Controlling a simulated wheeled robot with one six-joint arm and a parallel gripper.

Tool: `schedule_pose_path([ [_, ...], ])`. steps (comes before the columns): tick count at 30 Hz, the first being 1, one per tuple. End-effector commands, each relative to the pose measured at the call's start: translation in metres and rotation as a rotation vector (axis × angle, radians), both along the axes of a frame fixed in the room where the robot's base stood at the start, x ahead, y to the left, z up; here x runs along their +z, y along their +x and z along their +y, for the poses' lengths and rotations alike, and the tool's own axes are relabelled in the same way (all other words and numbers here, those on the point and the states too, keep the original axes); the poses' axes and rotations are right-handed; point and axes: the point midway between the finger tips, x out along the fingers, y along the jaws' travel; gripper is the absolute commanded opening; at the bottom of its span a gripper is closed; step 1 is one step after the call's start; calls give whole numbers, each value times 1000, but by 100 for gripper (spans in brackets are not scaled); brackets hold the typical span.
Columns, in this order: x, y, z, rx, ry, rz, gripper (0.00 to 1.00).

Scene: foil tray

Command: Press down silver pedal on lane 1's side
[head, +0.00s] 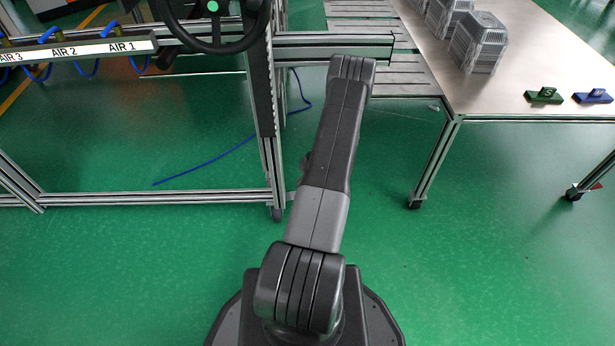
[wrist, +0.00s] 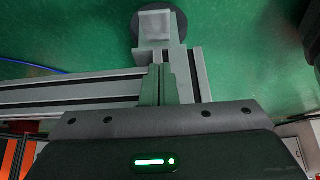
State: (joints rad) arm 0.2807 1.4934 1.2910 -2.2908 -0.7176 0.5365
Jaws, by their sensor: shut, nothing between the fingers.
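In the wrist view, a silver block-like piece (wrist: 155,24) stands over a dark round base on the green floor, at the end of an aluminium profile. I cannot tell for sure whether it is the silver pedal or a foot of the frame. No clear pedal shows in the head view. My gripper (wrist: 159,72) is shut and empty in the wrist view, its fingers in front of the profile just below the silver piece in the picture. Contact cannot be judged. In the head view my arm reaches up to the frame, and the gripper is hidden.
An aluminium frame (head: 150,198) with a black handwheel (head: 213,22) and a rail labelled AIR 1, AIR 2 and AIR 3 (head: 80,49) stands at left. A table (head: 535,60) at right holds foil trays (head: 478,43) and small green (head: 544,96) and blue (head: 593,97) blocks. Floor between is clear.

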Motion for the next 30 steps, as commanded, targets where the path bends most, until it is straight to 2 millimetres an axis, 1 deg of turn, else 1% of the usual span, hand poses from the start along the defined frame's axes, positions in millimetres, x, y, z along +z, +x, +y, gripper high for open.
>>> schedule_pose_path([
  [1, -15, -1, 7, 2, 0, 1, 0],
  [4, -31, -1, 17, 2, 1, 1, 0],
  [6, -43, 0, 11, -2, 0, 1, 0],
  [10, -56, 0, 7, 0, 0, 0, 0],
  [15, -62, 0, 5, 0, 0, 0, 0],
  [26, -62, -1, 4, 0, 1, 0, 0],
  [30, -64, -7, 3, -3, 18, 2, 0],
])
